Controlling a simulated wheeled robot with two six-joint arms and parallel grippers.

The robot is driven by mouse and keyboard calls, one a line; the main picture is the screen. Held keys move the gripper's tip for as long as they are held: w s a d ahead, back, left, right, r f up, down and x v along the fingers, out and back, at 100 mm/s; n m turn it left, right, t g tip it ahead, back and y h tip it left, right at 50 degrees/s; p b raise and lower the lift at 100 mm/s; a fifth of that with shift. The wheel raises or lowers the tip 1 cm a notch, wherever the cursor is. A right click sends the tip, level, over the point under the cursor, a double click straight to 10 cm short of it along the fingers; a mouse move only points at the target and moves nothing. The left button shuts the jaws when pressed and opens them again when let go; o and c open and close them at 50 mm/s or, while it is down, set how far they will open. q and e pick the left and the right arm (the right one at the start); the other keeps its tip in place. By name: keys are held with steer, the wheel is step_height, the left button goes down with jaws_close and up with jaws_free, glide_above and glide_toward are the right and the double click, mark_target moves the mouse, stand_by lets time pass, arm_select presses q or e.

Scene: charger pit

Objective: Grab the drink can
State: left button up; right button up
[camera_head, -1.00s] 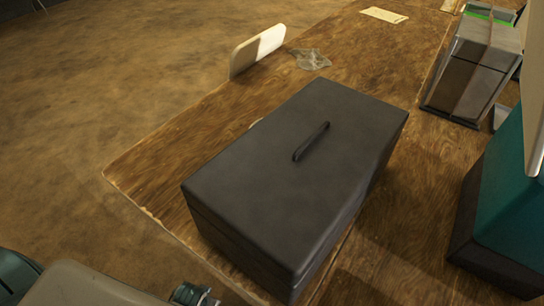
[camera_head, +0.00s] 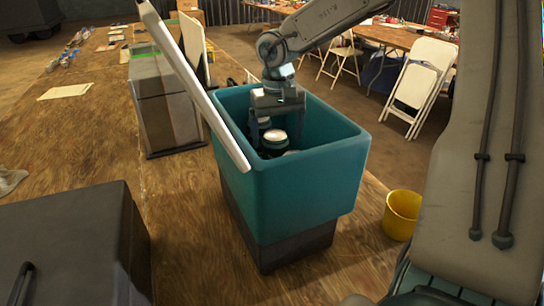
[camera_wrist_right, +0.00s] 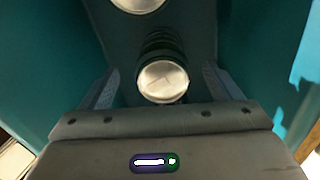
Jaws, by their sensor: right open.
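A drink can with a silver top (camera_wrist_right: 163,82) and dark ribbed sides stands inside a teal bin (camera_head: 300,205). Its top also shows in the head view (camera_head: 275,136). My right gripper (camera_head: 277,122) reaches down into the bin from above and is open. In the right wrist view the can's top sits between the two spread fingers, with a gap at each side. A second round silver top (camera_wrist_right: 138,3) is cut off at the upper edge of that view. The can's lower part is hidden. My left gripper is not in view.
A white panel (camera_head: 190,85) leans along the bin's left side. A dark box (camera_head: 65,240) lies at lower left and a grey case (camera_head: 168,110) stands behind. A yellow bucket (camera_head: 401,214) is at right. Folding chairs (camera_head: 418,85) stand beyond.

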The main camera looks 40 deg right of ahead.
mark_target(275, 149)
steer(key=shift+w+f+p, duration=0.2)
steer(key=shift+w+f, duration=0.05)
steer(key=shift+f, duration=1.1)
steer(key=shift+w+f+p, duration=0.2)
steer(key=shift+f, duration=1.1)
steer(key=shift+s+r, duration=0.1)
steer(key=shift+c, duration=1.2)
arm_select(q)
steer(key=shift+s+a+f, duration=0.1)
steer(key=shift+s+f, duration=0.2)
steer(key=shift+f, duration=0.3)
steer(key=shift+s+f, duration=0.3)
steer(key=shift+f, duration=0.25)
arm_select(e)
steer(key=c, duration=1.1)
